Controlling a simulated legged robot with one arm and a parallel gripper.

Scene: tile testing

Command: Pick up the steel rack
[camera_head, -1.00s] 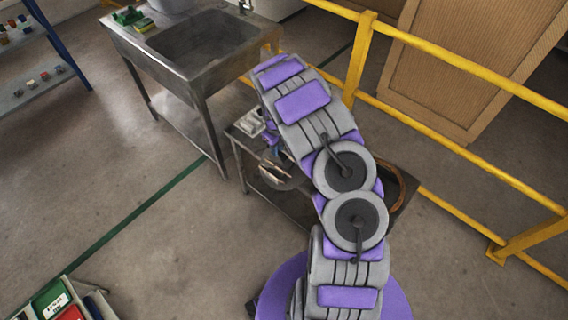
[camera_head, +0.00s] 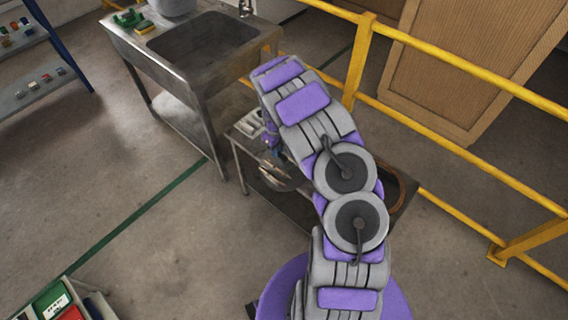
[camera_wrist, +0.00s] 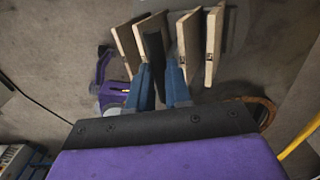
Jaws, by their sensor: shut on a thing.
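The steel rack shows in the wrist view as a dark grey upright part (camera_wrist: 153,50) between several pale tan tiles (camera_wrist: 128,48). My gripper (camera_wrist: 160,78) has its two blue fingers closed around this upright, with tiles on both sides. In the head view, a round grey metal piece (camera_head: 278,177), which seems to be part of the rack, shows beside my arm above a low steel table (camera_head: 240,160). My gripper (camera_head: 272,142) is mostly hidden by the arm there. I cannot tell whether the rack touches the table.
A steel sink bench (camera_head: 190,85) stands behind the low table. A yellow railing (camera_head: 440,60) runs along the right. A brown ring (camera_head: 398,190) lies on the low table. Shelves (camera_head: 35,85) stand at the far left.

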